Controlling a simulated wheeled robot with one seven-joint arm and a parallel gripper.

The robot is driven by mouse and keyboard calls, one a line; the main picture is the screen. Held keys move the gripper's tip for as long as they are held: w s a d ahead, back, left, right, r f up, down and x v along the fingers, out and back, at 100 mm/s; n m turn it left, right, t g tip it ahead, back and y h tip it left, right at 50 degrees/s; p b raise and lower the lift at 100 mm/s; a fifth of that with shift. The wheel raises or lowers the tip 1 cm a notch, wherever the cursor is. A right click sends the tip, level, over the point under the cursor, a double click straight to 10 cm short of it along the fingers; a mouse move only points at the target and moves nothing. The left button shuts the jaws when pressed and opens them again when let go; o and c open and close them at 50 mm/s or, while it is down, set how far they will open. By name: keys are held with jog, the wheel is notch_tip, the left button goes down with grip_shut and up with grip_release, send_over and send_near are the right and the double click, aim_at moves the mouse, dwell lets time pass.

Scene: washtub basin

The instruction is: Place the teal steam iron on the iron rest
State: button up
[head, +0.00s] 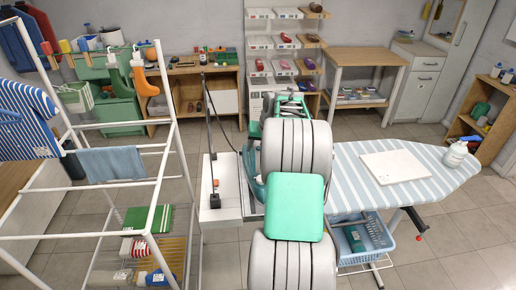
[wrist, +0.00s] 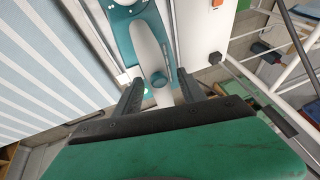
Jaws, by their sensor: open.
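The teal steam iron (wrist: 120,35) shows at the top middle of the wrist view, with a pale grey handle (wrist: 150,48) rising towards me. My gripper (wrist: 158,92) is open, with its dark fingers spread either side of the handle's near end. I cannot tell whether either finger touches it. In the head view my arm covers most of this area; only teal parts (head: 252,172) show at its left edge. A flat white square pad (head: 396,166) lies bare on the striped ironing board; it may be the iron rest, but I cannot tell for sure.
The striped ironing board (head: 352,166) reaches right, with a white bottle (head: 455,153) near its far end. A blue basket (head: 350,240) hangs below. A white side shelf (head: 222,185) adjoins left. A white drying rack (head: 165,150) stands further left. The board around the pad is mostly clear.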

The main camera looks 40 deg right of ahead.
jog(key=d+b+v, duration=0.1)
jog(key=v, duration=1)
jog(key=a+r+n, duration=0.2)
jog(key=a+n, duration=0.1)
jog(key=a, duration=1.8)
jog(key=s+a+f+n, duration=0.2)
jog(key=s+a+f, duration=0.2)
jog(key=s+a, duration=0.3)
jog(key=s+a+f+n+g, duration=0.1)
jog(key=s+a+f+n, duration=0.1)
jog(key=s+a, duration=0.6)
jog(key=shift+s+a+f+n+y, duration=0.3)
jog(key=shift+a+f, duration=0.6)
jog(key=shift+a, duration=0.25)
